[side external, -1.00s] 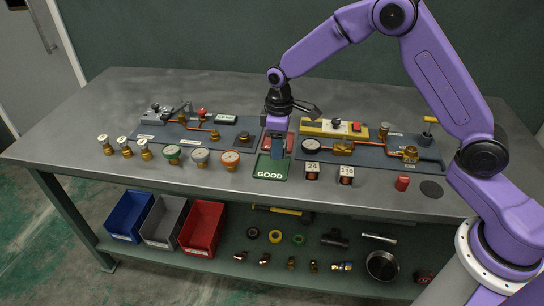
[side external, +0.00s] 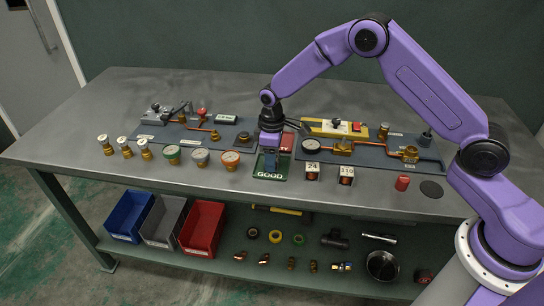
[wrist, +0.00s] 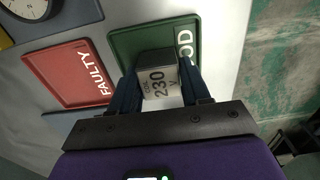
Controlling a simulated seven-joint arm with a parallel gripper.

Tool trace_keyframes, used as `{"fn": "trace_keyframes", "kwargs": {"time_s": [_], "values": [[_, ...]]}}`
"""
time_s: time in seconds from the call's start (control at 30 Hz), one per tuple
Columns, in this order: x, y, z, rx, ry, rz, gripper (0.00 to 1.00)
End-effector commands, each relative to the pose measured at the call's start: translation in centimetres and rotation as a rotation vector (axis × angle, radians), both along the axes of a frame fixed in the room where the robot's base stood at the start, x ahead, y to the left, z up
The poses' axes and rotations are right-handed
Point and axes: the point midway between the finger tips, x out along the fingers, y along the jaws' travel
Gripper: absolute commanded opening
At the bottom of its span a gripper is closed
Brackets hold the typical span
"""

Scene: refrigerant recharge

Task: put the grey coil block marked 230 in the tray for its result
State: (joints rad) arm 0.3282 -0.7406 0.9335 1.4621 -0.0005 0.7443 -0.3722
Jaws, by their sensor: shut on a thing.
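The grey coil block marked 230 (wrist: 158,80) is between my fingers in the wrist view, its label facing the camera. My gripper (wrist: 160,88) is shut on it. The green tray marked GOOD (wrist: 124,44) lies beneath the block; I cannot tell whether the block touches its floor. The red tray marked FAULTY (wrist: 52,66) is beside it and empty in the part I see. In the side view my gripper (side external: 269,158) points down over the green tray (side external: 280,177), hiding the block. The red tray (side external: 288,142) lies just behind.
Blocks marked 24 (side external: 312,171) and 110 (side external: 346,174) stand right of the green tray. Boards with copper fittings (side external: 395,151) lie behind. The bench's front strip is largely clear.

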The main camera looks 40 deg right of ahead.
Motion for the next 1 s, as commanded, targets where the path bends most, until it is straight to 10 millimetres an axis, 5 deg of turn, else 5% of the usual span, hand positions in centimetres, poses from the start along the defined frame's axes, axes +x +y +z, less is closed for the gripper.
{"fn": "trace_keyframes", "kwargs": {"time_s": [0.07,0.1,0.17,0.57,1.0], "values": [[0.0,0.0,-0.2,-0.001,0.001,0.0,0.13],[0.0,0.0,-0.2,-0.001,0.001,0.0,0.57],[0.0,0.0,-0.2,-0.001,0.001,0.0,0.72],[0.0,0.0,0.5,0.001,-0.002,0.0,0.72],[0.1,0.0,8.4,0.001,-0.003,0.001,0.72]]}}
